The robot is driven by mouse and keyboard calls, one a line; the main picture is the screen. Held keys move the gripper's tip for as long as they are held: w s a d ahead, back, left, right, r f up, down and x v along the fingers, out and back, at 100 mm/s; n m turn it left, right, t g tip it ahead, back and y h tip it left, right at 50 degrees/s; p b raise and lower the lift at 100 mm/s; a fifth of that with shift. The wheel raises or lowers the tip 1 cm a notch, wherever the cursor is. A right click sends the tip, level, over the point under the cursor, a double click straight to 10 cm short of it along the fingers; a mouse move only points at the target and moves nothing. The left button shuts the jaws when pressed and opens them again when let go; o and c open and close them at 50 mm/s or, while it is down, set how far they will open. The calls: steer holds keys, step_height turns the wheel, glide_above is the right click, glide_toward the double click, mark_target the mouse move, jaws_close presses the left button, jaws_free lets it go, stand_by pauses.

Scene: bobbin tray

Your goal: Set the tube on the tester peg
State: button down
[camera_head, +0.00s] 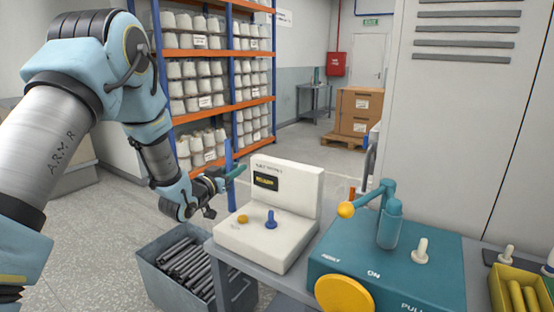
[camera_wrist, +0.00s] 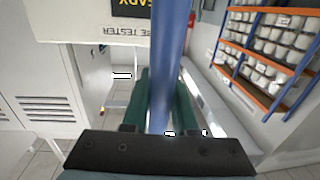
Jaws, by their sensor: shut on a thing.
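My gripper (camera_head: 232,175) is shut on a long blue tube (camera_head: 228,158), held roughly upright. The tube and gripper are above and left of the white tester (camera_head: 298,184), apart from the tester's peg. The short blue tester peg (camera_head: 270,219) stands on the tester's low front deck, to the right of a yellow button (camera_head: 243,218). In the wrist view, the blue tube (camera_wrist: 175,45) runs between the green fingers (camera_wrist: 162,100). The tester (camera_wrist: 75,25) shows upside down at the top left there, and its peg is not in view.
A grey bin (camera_head: 190,262) of dark tubes stands below my gripper. Right of the tester is a teal machine (camera_head: 390,265) with a lever (camera_head: 368,199), a yellow wheel (camera_head: 344,295) and a pale peg (camera_head: 421,250). A yellow tray (camera_head: 508,275) is at far right.

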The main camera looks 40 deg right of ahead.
steer(key=s+d+r+m+g+h, duration=0.1)
steer(key=s+d+r+m+g, duration=0.25)
steer(key=s+d, duration=0.5)
step_height(320, 180, down, 6)
steer(key=s+b, duration=0.1)
steer(key=b, duration=0.1)
steer(key=shift+f+n+g, duration=0.15)
steer(key=shift+n+g, duration=0.2)
steer(key=shift+g, duration=0.1)
steer(key=shift+a+b, duration=0.1)
steer(key=shift+b, duration=0.55)
stand_by(0.9)
steer(key=shift+f+b, duration=0.55)
steer(key=shift+f, duration=0.05)
steer(key=c, duration=1)
jaws_free()
